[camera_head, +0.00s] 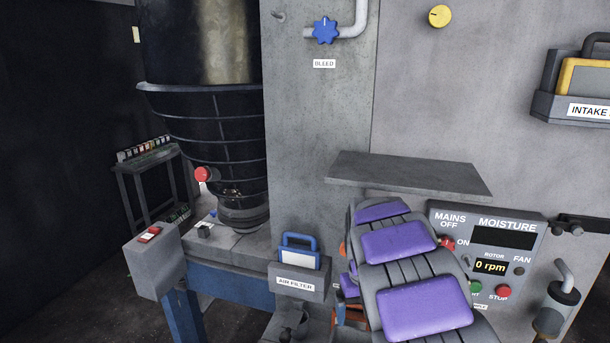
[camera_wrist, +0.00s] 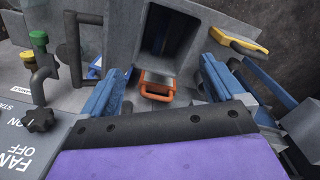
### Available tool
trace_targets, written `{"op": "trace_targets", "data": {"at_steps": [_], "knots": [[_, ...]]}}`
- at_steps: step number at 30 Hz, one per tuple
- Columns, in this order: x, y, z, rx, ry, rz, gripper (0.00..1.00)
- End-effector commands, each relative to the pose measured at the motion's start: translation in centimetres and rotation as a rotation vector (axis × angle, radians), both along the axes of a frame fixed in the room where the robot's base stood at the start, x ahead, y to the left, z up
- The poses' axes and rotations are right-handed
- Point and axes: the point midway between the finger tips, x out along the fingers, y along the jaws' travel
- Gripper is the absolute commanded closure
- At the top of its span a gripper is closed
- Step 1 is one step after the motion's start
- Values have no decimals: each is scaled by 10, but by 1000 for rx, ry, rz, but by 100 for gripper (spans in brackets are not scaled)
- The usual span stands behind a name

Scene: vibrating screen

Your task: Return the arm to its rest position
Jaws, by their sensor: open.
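My arm (camera_head: 400,250), grey with purple pads, reaches forward at the lower right of the head view, in front of the machine. It hides its own far end there. In the wrist view my gripper (camera_wrist: 161,66) has its two blue-grey fingers spread wide apart, with nothing held between them. An orange handle (camera_wrist: 157,96) shows beyond the gap, below a dark rectangular opening (camera_wrist: 165,35) in a grey housing. It looks apart from the fingers.
A grey shelf (camera_head: 410,173) juts out above my arm. A control panel (camera_head: 490,255) reading 0 rpm is close on its right. An air filter holder (camera_head: 297,285) stands to its left. The wrist view shows a yellow handle (camera_wrist: 240,45) and a black knob (camera_wrist: 40,119) near the gripper.

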Motion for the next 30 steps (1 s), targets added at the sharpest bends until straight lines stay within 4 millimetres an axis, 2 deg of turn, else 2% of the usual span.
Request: {"op": "trace_targets", "data": {"at_steps": [1, 9, 14, 20, 24, 30], "knots": [[-18, -4, -1, -5, 4, -22, 5], [-109, -24, 4, -4, 30, -115, 5], [-168, -23, -4, 0, 52, -151, 5], [-242, -11, -23, 7, 79, -174, 5], [-294, -3, -43, 12, 102, -173, 5], [-352, -1, -70, 21, 126, -157, 5]]}}
